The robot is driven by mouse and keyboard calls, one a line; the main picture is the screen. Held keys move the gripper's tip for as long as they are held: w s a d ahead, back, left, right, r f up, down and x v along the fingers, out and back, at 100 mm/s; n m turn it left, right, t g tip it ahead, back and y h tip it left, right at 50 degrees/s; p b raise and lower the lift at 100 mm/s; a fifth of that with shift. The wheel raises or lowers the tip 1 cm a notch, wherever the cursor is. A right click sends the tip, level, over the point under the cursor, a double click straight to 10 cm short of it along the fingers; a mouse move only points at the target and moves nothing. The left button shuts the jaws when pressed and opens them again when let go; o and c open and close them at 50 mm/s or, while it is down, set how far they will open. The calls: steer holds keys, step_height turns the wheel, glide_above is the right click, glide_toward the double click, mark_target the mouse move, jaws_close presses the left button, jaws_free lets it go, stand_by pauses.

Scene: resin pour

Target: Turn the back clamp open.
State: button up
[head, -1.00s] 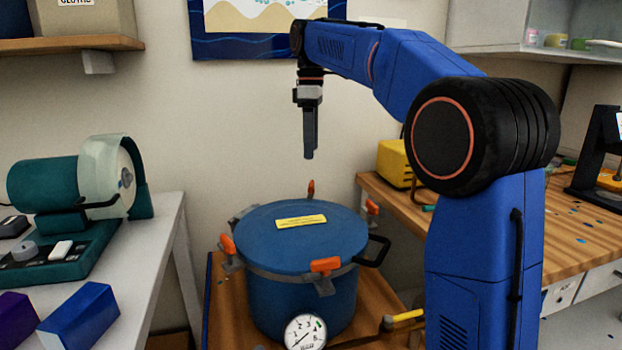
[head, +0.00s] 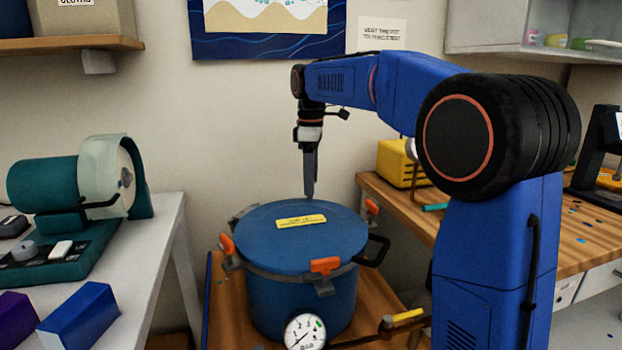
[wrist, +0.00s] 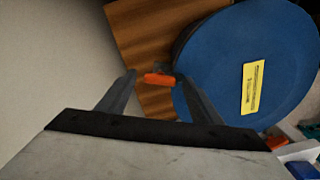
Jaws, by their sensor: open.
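The blue pressure pot (head: 300,300) has a round lid (head: 270,228) with a yellow label. In the wrist view, the back clamp (wrist: 159,79) shows its orange handle at the lid's rim, between and just beyond my fingertips. In the head view, my gripper (head: 309,194) points straight down at the far edge of the lid and hides the back clamp. The gripper (wrist: 158,78) is open and empty, with one finger on each side of the orange handle in the wrist view. I cannot tell whether the fingers touch it.
Other orange clamps sit on the rim at left (head: 227,244), front (head: 325,265) and right (head: 372,206). A black pot handle (head: 375,251) and a gauge (head: 304,332) stick out. The wall is close behind. A wooden bench (head: 480,220) stands at right.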

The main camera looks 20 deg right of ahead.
steer(key=c, duration=1.1)
steer(key=shift+o, duration=0.2)
steer(key=shift+m, duration=0.3)
steer(key=m, duration=0.3)
steer(key=shift+m, duration=0.3)
steer(key=m, duration=1.3)
steer(key=shift+m, duration=0.3)
